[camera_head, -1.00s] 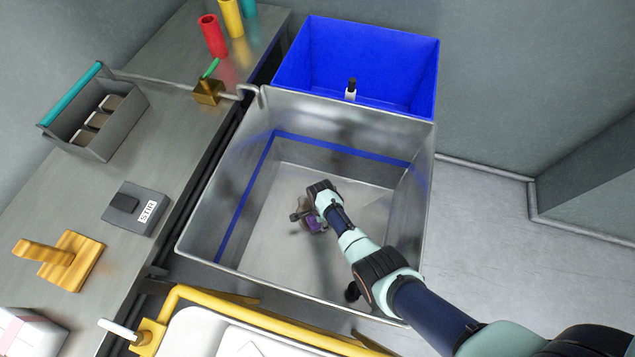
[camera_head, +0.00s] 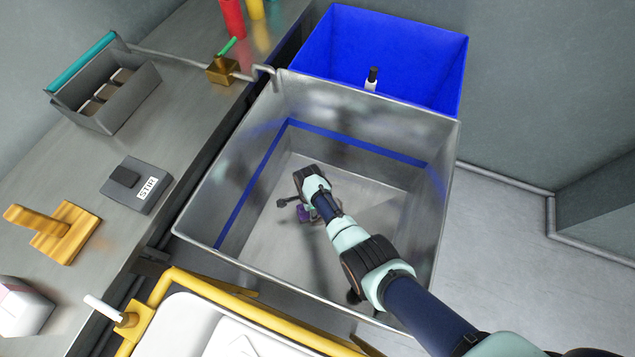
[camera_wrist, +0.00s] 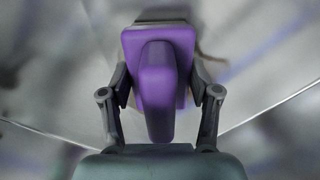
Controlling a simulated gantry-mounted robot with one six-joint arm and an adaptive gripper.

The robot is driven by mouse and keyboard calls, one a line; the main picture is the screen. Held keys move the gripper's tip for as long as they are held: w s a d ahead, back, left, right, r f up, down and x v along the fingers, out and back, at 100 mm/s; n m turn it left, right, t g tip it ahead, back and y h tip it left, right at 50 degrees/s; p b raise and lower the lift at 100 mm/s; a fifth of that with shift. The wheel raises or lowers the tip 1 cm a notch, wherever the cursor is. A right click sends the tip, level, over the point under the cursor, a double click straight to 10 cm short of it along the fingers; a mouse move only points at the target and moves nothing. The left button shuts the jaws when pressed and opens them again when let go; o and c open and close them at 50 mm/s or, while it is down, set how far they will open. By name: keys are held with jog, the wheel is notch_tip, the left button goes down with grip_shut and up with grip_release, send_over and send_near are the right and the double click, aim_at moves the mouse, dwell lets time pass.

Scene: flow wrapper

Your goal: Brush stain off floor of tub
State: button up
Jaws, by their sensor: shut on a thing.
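The steel tub (camera_head: 215,205) has a blue stripe around its inner walls. My gripper (camera_head: 296,207) is low inside it, over the left-middle part of the floor. It is shut on a purple brush (camera_head: 305,214), whose handle (camera_wrist: 156,90) stands between the two fingers in the wrist view. The purple block under the handle also shows there, with a dark edge beyond it. Contact between the brush and the floor cannot be told. A small brownish mark (camera_wrist: 205,47) shows just beside the brush, possibly the stain; most of it is hidden.
The tub walls surround my gripper. A blue bin (camera_head: 400,50) with a small bottle (camera_head: 371,80) stands behind. The left counter holds a grey tool caddy (camera_head: 105,95), a STIR box (camera_head: 137,185) and a wooden block (camera_head: 60,230). A yellow-framed cart (camera_head: 215,283) is in front.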

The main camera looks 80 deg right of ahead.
jog(key=shift+w+d, duration=0.1)
jog(key=shift+w, duration=0.55)
jog(key=shift+s+d+f+b, duration=0.15)
jog(key=shift+d+f+b, duration=0.15)
jog(key=shift+d+b, duration=0.65)
jog(key=shift+d+r, duration=0.15)
jog(key=shift+d, duration=0.15)
jog(key=shift+s+a+r+p, duration=0.2)
jog(key=shift+s+r+p, duration=0.05)
jog(key=shift+s+p, duration=0.3)
jog(key=s+p, duration=0.2)
jog(key=s, duration=0.1)
jog(key=shift+a, duration=0.2)
jog(key=shift+s+f, duration=0.1)
jog(key=shift+s, duration=0.1)
jog(key=shift+s+a+p, duration=0.1)
jog(key=shift+s+p, duration=0.45)
jog(key=shift+p, duration=0.1)
jog(key=shift+s+a+f+p, duration=0.15)
jog(key=shift+s+p, duration=0.6)
jog(key=shift+s, duration=0.75)
jog(key=shift+a, duration=0.1)
